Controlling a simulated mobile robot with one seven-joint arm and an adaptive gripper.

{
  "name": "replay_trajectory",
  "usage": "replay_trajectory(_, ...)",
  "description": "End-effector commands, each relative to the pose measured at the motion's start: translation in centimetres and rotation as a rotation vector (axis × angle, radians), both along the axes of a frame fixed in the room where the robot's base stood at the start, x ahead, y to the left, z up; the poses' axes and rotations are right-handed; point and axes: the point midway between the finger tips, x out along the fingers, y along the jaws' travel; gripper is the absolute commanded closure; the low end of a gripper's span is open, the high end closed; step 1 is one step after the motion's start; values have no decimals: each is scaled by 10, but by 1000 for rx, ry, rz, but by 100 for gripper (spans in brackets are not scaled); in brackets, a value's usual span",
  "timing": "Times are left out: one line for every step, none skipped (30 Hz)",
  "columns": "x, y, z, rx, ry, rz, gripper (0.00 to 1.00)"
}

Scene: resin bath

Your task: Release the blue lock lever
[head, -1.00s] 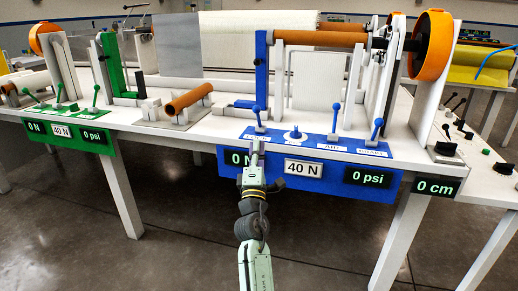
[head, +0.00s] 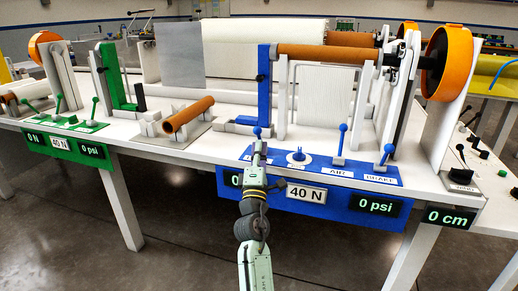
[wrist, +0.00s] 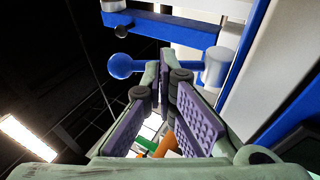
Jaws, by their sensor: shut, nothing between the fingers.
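The blue lock lever is the leftmost lever on the blue panel (head: 340,171); its ball (head: 257,131) shows just above my gripper (head: 260,144) in the head view. The lever's lower part and most of its label are hidden behind my gripper. In the wrist view the blue ball (wrist: 120,66) is left of my fingertips (wrist: 165,72). Its stem passes behind them to a pale base (wrist: 215,66) at right. My gripper is shut and empty, close to the stem; I cannot tell whether it touches.
On the same panel are a round knob (head: 298,155), the AIR lever (head: 342,130) and the BRAKE lever (head: 386,150). A blue upright bracket (head: 264,85) stands behind the lock lever. A brown roller (head: 188,112) lies to the left. The floor in front is clear.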

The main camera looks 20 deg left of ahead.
Motion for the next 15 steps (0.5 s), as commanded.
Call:
replay_trajectory(0,-1,4,0,7,-1,100)
replay_trajectory(1,-1,5,1,12,-1,100)
replay_trajectory(1,-1,7,-1,21,-1,100)
replay_trajectory(1,0,7,0,27,0,100)
replay_trajectory(1,-1,7,0,34,0,100)
replay_trajectory(1,-1,6,1,41,-1,100)
replay_trajectory(2,-1,5,0,43,-1,100)
replay_trajectory(2,-1,5,0,46,0,100)
replay_trajectory(2,0,5,0,51,0,100)
replay_trajectory(2,0,6,0,54,0,100)
replay_trajectory(2,0,6,0,57,0,100)
replay_trajectory(2,0,6,0,62,0,100)
replay_trajectory(2,0,7,0,66,0,100)
replay_trajectory(2,0,7,1,71,1,100)
replay_trajectory(3,0,7,0,76,0,100)
